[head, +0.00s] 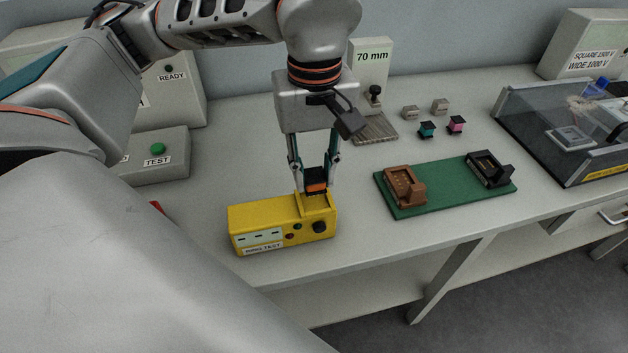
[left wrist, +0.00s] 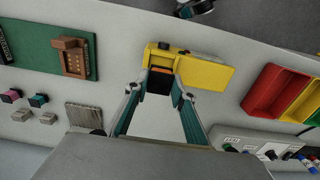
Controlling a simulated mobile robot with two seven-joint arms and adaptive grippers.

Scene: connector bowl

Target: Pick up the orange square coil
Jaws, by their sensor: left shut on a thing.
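The orange square coil (head: 316,186) has a black top flange and an orange side. My left gripper (head: 316,180) is shut on it, with a finger on either side. The coil is at the top of the yellow tester (head: 265,218), over its raised socket end; I cannot tell whether it rests in the socket or is just above it. In the left wrist view the coil (left wrist: 159,82) shows between the fingertips, against the yellow tester (left wrist: 205,75). My right gripper is in neither view.
A green board (head: 440,192) with a brown and a black socket lies to the right. Teal (head: 427,129) and pink (head: 456,124) coils and two grey blocks stand behind it. A clear-lidded case (head: 560,125) is at far right. Red, yellow and green bins (left wrist: 275,90) show in the wrist view.

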